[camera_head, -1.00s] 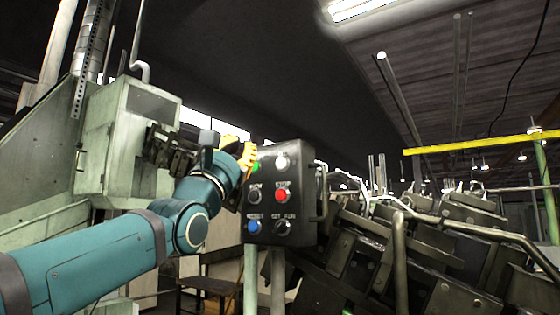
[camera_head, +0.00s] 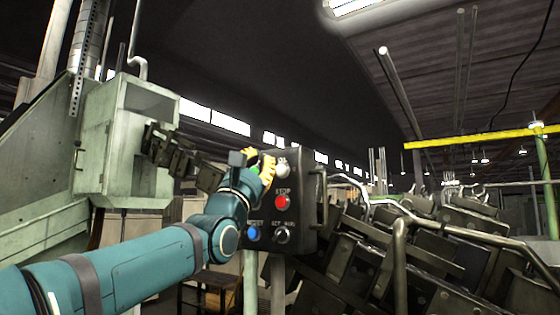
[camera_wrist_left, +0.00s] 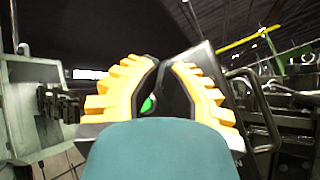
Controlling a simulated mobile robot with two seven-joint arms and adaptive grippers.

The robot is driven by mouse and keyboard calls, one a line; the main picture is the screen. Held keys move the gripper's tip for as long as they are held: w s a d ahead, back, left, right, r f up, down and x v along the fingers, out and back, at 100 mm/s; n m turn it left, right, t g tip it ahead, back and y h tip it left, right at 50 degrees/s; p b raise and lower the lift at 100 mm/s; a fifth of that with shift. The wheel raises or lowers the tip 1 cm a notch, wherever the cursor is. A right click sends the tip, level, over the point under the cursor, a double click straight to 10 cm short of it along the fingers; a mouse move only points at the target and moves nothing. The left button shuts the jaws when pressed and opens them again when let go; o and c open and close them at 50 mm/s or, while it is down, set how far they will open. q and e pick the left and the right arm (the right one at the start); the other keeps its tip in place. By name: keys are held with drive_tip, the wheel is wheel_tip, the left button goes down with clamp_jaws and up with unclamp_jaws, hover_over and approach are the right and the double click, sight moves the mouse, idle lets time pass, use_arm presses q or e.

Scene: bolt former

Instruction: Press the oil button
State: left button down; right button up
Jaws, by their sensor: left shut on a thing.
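The dark control panel (camera_head: 308,222) stands in the middle of the head view. Its white button (camera_head: 283,170) is at the top right, under a small label that is hard to read and may say OIL. My left gripper (camera_head: 268,167) has yellow ribbed fingers and is at the panel's top left, just left of the white button. I cannot tell whether it touches the panel. In the wrist view the fingers (camera_wrist_left: 168,66) converge in front of the panel, and a green button (camera_wrist_left: 147,105) shows between them. What they are shut on is not clear. My right gripper is not in view.
A red STOP button (camera_head: 282,201), a blue button (camera_head: 253,232) and a black knob (camera_head: 282,235) are lower on the panel. A handle (camera_head: 322,195) sticks out at its right. Dark machinery (camera_head: 440,245) fills the right; a pale green cabinet (camera_head: 135,140) stands left.

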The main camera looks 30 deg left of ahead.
sight(282, 170)
use_arm(q)
drive_tip(key=shift+w+d, duration=0.1)
drive_tip(key=shift+w, duration=1.2)
drive_tip(key=shift+w, duration=0.15)
idle(0.5)
drive_tip(key=shift+w, duration=0.3)
drive_tip(key=shift+w, duration=0.4)
idle(0.9)
drive_tip(key=shift+s, duration=0.1)
drive_tip(key=shift+s+b, duration=0.65)
drive_tip(key=shift+s, duration=0.1)
